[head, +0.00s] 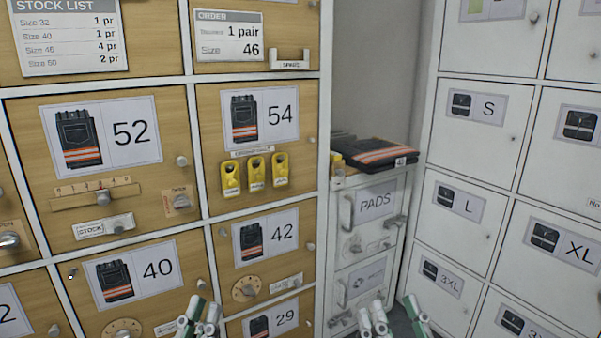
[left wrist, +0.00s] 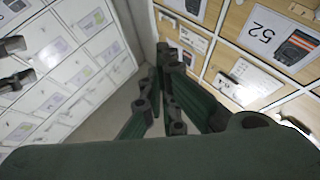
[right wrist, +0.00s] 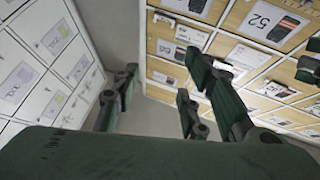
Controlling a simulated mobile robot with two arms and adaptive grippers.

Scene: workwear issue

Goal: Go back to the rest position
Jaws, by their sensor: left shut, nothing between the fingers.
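My left gripper (head: 201,314) is low in the head view, in front of the wooden lockers, with nothing in it. In the left wrist view its fingers (left wrist: 165,75) are together. My right gripper (head: 392,318) is at the bottom right of the head view, in front of the drawer column. In the right wrist view its fingers (right wrist: 158,92) stand apart with nothing between them. Folded dark work trousers with orange stripes (head: 378,153) lie on top of the drawer column, with a small tag at the front edge. Neither gripper touches them.
Wooden lockers (head: 262,180) numbered 52, 54, 42, 40 and 29 fill the left. The drawer column marked PADS (head: 375,204) stands in the corner. White lockers (head: 470,160) fill the right. An order card (head: 229,36) reads 1 pair, size 46. Yellow padlock-like tags (head: 255,173) hang on door 54.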

